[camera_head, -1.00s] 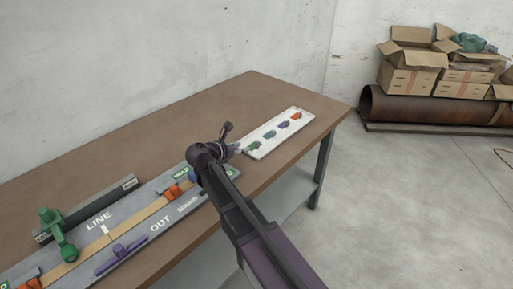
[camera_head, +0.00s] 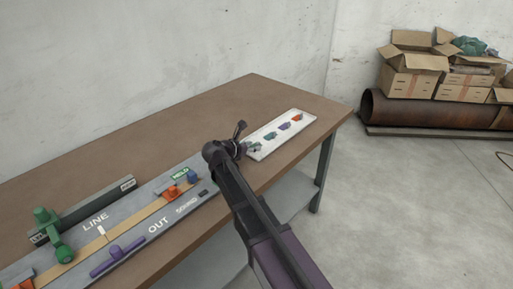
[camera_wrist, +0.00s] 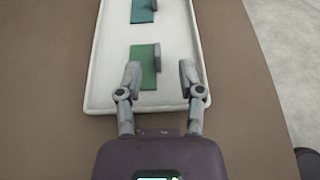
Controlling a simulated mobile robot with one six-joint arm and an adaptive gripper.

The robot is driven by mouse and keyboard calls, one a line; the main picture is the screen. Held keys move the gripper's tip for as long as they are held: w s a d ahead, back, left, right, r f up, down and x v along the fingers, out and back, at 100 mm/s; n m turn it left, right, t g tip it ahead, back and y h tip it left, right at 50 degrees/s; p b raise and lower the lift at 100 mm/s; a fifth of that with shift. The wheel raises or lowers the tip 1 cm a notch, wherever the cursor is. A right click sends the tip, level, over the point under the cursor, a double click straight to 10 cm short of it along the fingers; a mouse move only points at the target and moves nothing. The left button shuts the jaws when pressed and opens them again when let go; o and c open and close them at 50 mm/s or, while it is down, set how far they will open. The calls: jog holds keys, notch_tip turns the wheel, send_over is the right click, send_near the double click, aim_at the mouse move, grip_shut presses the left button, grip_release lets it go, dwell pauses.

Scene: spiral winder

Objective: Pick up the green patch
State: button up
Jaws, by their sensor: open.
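The green patch (camera_wrist: 141,73) lies flat near the close end of a white tray (camera_wrist: 112,100), with a grey upright tab (camera_wrist: 157,53) along its right edge. My gripper (camera_wrist: 160,70) is open and empty over this end of the tray. Its left finger overlaps the green patch in the wrist view, and its right finger is over bare tray. The tab is between the fingertips, slightly ahead of them. In the head view my gripper (camera_head: 252,149) hides much of the green patch.
A teal patch (camera_wrist: 143,11) lies farther along the tray, then a purple patch (camera_head: 284,126) and an orange one (camera_head: 297,118). The tray is on a brown table (camera_head: 235,100). A grey winder board (camera_head: 150,210) with several coloured parts stands at left.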

aim_at(257, 144)
jog(key=b+x, duration=0.1)
jog(key=x, duration=0.2)
jog(key=shift+w, duration=0.2)
jog(key=shift+w+d+f, duration=0.2)
jog(key=shift+w+d, duration=0.25)
jog(key=shift+w, duration=0.05)
grip_shut()
